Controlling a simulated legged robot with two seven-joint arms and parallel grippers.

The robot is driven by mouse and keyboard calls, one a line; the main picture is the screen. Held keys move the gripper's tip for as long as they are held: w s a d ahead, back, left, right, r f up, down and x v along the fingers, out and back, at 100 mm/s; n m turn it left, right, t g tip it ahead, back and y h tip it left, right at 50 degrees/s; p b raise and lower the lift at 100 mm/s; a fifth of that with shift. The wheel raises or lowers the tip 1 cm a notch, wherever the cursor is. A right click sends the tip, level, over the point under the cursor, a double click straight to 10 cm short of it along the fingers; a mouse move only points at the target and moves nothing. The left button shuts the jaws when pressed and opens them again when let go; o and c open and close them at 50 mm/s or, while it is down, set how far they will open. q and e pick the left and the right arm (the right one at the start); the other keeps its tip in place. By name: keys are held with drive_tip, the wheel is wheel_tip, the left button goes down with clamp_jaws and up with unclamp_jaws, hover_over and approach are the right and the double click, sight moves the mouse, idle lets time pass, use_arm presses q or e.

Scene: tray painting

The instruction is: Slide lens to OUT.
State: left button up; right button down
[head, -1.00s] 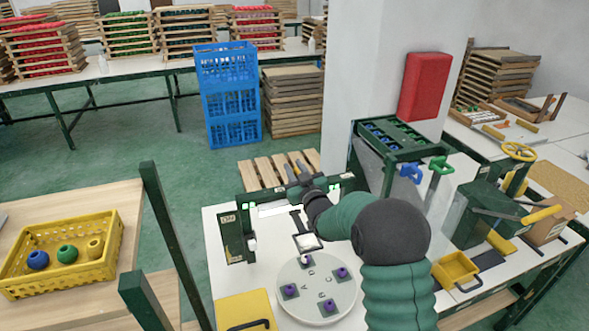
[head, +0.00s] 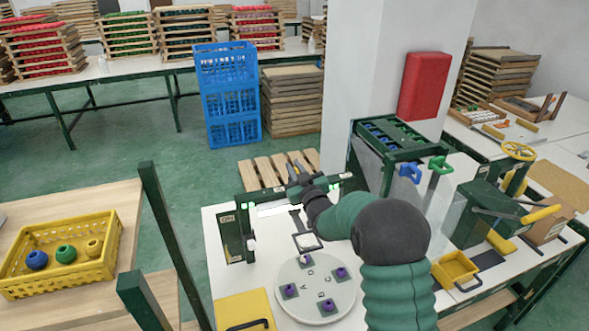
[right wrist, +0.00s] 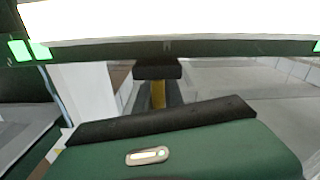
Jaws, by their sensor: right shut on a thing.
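The lens (head: 306,241) is a small square dark frame with a pale pane. It hangs on a dark arm from a green rail (head: 250,200), above the edge of a round white plate (head: 318,272) in the head view. My right gripper (head: 298,170) is at the rail, above the lens arm, and is shut on the lens's handle; the grip itself is hard to see. In the right wrist view, a dark block with a yellow part (right wrist: 157,75) shows below the rail (right wrist: 200,50). I cannot read an OUT mark. My left gripper is not in view.
A green post box (head: 232,235) stands left of the lens. A green rack (head: 390,140) with blue and green handles stands at the right. A yellow tray (head: 457,270) lies at the right, and a yellow basket (head: 60,278) stands on the left table.

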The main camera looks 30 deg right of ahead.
drive_tip(key=shift+f, duration=0.1)
idle(0.5)
drive_tip(key=s+d, duration=0.2)
drive_tip(key=d, duration=0.8)
drive_tip(key=shift+s+d, duration=0.15)
drive_tip(key=shift+s, duration=0.1)
drive_tip(key=c, duration=1.6)
unclamp_jaws()
drive_tip(key=shift+d, duration=0.2)
drive_tip(key=shift+o, duration=0.5)
drive_tip(key=shift+d, duration=0.25)
drive_tip(key=shift+s+a+b, duration=0.3)
drive_tip(key=shift+a, duration=0.1)
drive_tip(key=b+v, duration=0.1)
drive_tip(key=v, duration=1.5)
